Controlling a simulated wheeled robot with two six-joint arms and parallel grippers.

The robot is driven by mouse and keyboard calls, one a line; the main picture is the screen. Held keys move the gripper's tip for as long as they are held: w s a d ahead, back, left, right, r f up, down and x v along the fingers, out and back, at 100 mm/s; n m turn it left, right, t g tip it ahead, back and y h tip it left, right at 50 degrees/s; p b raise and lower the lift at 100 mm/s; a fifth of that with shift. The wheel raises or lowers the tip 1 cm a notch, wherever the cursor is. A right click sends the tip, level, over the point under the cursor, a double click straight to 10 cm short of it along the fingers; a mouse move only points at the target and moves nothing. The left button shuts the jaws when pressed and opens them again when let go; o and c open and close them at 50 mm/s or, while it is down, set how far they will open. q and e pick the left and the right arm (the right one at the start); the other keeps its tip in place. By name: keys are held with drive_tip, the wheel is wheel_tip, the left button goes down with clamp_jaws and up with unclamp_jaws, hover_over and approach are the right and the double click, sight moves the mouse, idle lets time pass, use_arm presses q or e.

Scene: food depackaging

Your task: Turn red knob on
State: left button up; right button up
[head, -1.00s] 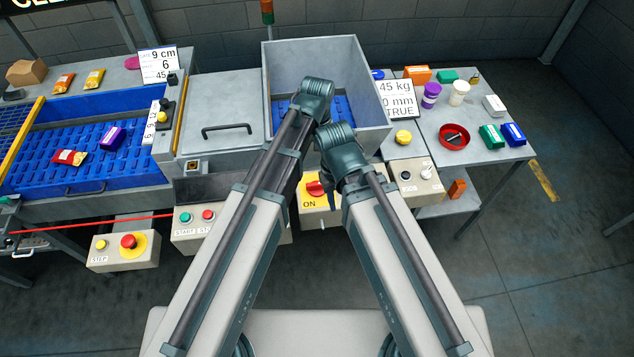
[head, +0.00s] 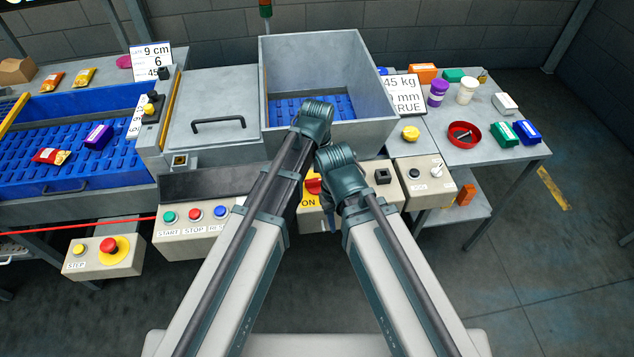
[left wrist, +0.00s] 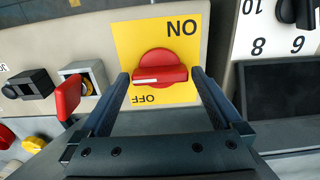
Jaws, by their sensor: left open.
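The red knob (left wrist: 160,72) sits on a yellow plate (left wrist: 125,40) marked ON and OFF, which reads upside down in the left wrist view. A white line on the knob lies roughly level in that view, and the knob is turned to neither word exactly. My left gripper (left wrist: 163,82) is open, with one finger on each side of the knob. I cannot tell whether the fingers touch it. In the head view, the knob (head: 313,186) shows only partly between my arms. My gripper fingers cannot be clearly made out there, and my right gripper is hidden.
Left of the knob's box stands a panel (head: 195,246) with start and stop buttons. Farther left is an emergency stop box (head: 110,270). A box with small switches (head: 422,181) stands to the right. A grey bin (head: 285,65) rises behind my arms.

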use_arm(q)
drive_tip(key=shift+c, duration=0.2)
drive_tip(key=c, duration=1)
drive_tip(key=shift+c, duration=0.2)
drive_tip(key=shift+m, duration=0.3)
drive_tip(key=m, duration=0.3)
drive_tip(key=shift+m, duration=0.3)
drive_tip(key=m, duration=0.4)
drive_tip(key=shift+m, duration=0.3)
drive_tip(key=m, duration=0.4)
drive_tip(key=shift+m, duration=2.5)
